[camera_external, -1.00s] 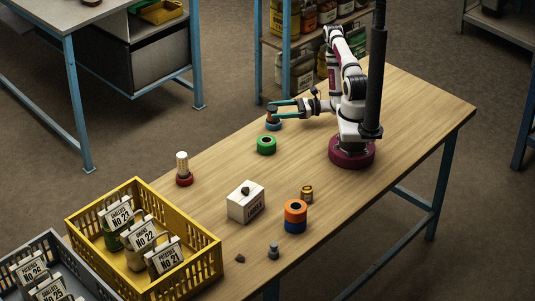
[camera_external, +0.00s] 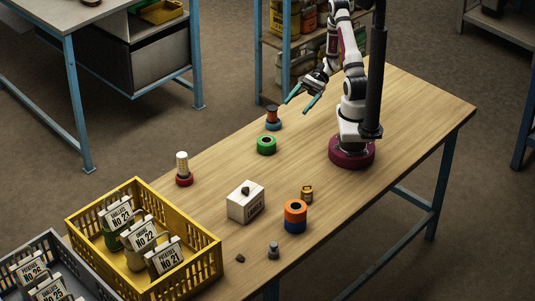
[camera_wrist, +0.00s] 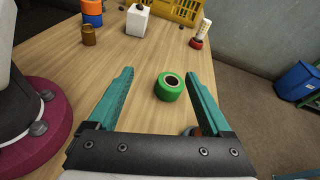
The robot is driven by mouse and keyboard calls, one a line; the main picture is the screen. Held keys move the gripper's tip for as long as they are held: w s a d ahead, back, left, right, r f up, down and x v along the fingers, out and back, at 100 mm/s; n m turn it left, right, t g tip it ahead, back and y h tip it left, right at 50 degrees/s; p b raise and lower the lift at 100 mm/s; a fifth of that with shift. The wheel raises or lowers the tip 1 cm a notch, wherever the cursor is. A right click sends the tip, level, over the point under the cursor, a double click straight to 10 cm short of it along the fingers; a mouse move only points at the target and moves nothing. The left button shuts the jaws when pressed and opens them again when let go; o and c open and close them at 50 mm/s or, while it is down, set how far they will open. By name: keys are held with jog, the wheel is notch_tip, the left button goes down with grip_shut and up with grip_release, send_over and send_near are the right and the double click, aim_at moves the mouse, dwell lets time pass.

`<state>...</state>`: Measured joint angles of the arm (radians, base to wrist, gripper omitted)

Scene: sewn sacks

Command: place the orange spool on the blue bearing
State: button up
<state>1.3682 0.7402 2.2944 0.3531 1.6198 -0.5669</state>
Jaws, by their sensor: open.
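The orange spool (camera_external: 272,112), with a dark top, stands upright on the blue bearing (camera_external: 273,125) near the table's far left edge. My gripper (camera_external: 297,108) is open and empty, above the table, apart from the spool and to its right in the external view. The spool is mostly hidden there behind the gripper body; only a small reddish part shows at the lower edge, and the bearing cannot be made out.
A green ring (camera_external: 266,145) lies close in front of the bearing. A pale spool on a red ring (camera_external: 184,180), a white box (camera_external: 246,202), an orange ring (camera_external: 296,209) on a blue one and a small amber jar (camera_external: 307,193) stand nearer. A yellow crate (camera_external: 208,262) holds labelled sacks.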

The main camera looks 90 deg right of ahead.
jog(key=s+a+r+n+g+h, duration=0.3)
jog(key=a+r+n+g+h, duration=0.1)
jog(key=a+n, duration=0.3)
jog(key=s+a+r+n+g+h, duration=0.3)
jog(key=a+r+n+g+h, duration=0.2)
jog(key=n, duration=0.6)
jog(key=shift+a+r+h, duration=0.25)
jog(key=shift+a+h, duration=0.25)
jog(key=shift+a, duration=0.55)
